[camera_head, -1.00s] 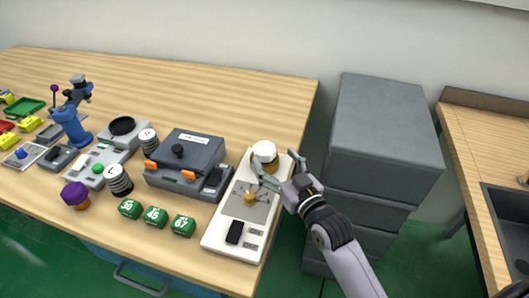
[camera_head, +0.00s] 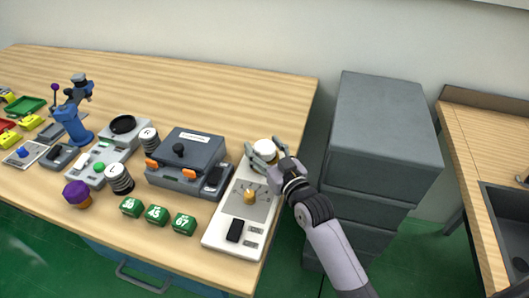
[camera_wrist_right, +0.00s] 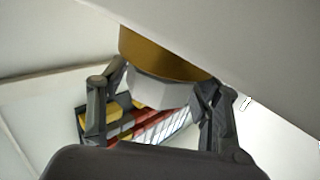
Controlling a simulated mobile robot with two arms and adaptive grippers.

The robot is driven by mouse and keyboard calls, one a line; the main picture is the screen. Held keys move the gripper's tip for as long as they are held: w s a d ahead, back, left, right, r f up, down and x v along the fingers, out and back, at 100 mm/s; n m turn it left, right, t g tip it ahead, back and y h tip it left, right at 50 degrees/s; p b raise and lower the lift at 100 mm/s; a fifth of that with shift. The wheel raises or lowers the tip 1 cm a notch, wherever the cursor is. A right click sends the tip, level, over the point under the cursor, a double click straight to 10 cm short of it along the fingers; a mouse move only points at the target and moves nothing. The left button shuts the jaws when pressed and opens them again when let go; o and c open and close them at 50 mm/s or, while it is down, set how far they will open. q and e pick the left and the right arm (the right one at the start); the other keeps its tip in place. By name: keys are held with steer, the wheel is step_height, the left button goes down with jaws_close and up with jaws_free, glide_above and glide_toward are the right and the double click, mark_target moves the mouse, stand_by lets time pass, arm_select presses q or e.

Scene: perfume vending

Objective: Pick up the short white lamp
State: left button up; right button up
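The short white lamp (camera_head: 264,149) has a white rounded top and stands at the far end of a white panel device (camera_head: 216,237) on the table. My right gripper (camera_head: 265,155) is at the lamp, its fingers on either side of it. In the right wrist view the fingers (camera_wrist_right: 158,112) are spread apart, with a gold band and a pale faceted part of the lamp (camera_wrist_right: 160,88) between them. Firm contact on both sides does not show. The gripper hides part of the lamp in the head view. My left gripper is not in view.
A small gold knob (camera_head: 250,196) sits on the same panel. A grey case (camera_head: 188,152) with orange latches stands to the left, with several green numbered blocks (camera_head: 156,215) in front. A grey drawer cabinet (camera_head: 380,140) stands close to the table's right edge.

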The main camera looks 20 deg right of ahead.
steer(key=c, duration=0.8)
steer(key=shift+c, duration=0.2)
steer(key=shift+r, duration=0.15)
